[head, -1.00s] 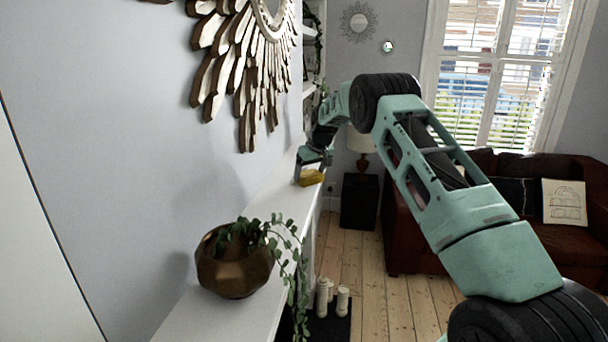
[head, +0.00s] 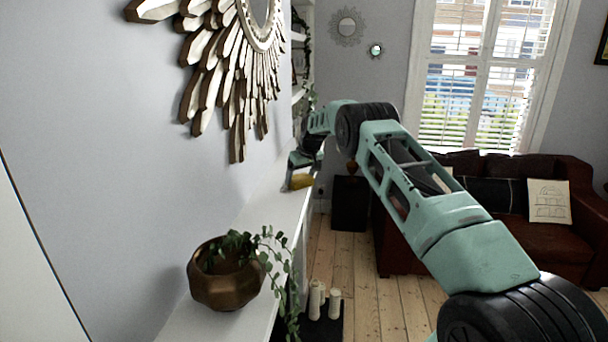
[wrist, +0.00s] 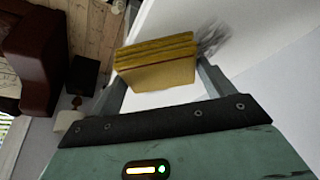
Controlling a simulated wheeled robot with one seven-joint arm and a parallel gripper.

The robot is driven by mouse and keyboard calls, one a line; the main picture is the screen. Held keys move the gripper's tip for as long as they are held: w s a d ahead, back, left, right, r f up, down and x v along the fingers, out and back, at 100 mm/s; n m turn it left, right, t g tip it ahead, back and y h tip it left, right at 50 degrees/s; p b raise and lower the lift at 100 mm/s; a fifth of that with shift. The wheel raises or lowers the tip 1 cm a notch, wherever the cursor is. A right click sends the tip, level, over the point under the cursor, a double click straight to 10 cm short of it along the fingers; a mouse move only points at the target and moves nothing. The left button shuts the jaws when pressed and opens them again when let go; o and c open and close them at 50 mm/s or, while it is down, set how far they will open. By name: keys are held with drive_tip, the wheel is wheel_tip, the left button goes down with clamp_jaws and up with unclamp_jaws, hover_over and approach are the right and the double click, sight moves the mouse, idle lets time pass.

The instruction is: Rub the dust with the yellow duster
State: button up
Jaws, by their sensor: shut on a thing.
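The yellow duster (head: 301,182) is a small block at the far part of the white mantel shelf. It also shows large in the wrist view (wrist: 155,66). My gripper (head: 298,176) is shut on the duster, with one finger at each side of it. A grey smudge of dust (wrist: 212,38) shows on the white shelf in the wrist view, just beyond the duster's right end. In the head view the dust cannot be made out. I cannot tell whether the duster touches the shelf.
A bronze pot (head: 222,285) with a trailing plant stands on the near part of the white shelf (head: 258,215). A sunburst mirror (head: 225,75) hangs on the wall above. White candles (head: 317,298) stand below. A dark red sofa (head: 560,235) is at right.

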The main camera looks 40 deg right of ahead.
sight(305, 174)
drive_tip(key=shift+w+a+p, duration=1.15)
drive_tip(key=shift+w+a, duration=0.35)
drive_tip(key=shift+a, duration=0.15)
drive_tip(key=shift+w+a+f, duration=0.1)
drive_tip(key=shift+w+a, duration=0.15)
drive_tip(key=shift+w, duration=0.1)
drive_tip(key=shift+w+a, duration=0.3)
drive_tip(key=shift+a, duration=0.05)
drive_tip(key=shift+s+d+f+b, duration=0.1)
drive_tip(key=shift+s+d+b, duration=0.1)
drive_tip(key=shift+b, duration=0.5)
drive_tip(key=shift+s+d+b, duration=0.4)
drive_tip(key=shift+d+b, duration=0.05)
drive_tip(key=shift+b, duration=0.7)
drive_tip(key=shift+s+d+r+b, duration=0.2)
drive_tip(key=shift+s+d+b, duration=0.55)
drive_tip(key=shift+b, duration=0.25)
drive_tip(key=shift+s+d+f+b, duration=0.2)
drive_tip(key=shift+s+d+b, duration=0.5)
drive_tip(key=shift+b, duration=0.25)
drive_tip(key=shift+s+d+b, duration=0.45)
drive_tip(key=shift+s+d, duration=0.1)
drive_tip(key=shift+s, duration=0.1)
drive_tip(key=shift+w+d+r+p, duration=0.15)
drive_tip(key=shift+r+p, duration=0.1)
drive_tip(key=shift+p, duration=0.4)
drive_tip(key=w+d+p, duration=0.1)
drive_tip(key=p, duration=0.5)
drive_tip(key=shift+w+d, duration=0.4)
drive_tip(key=shift+p, duration=0.4)
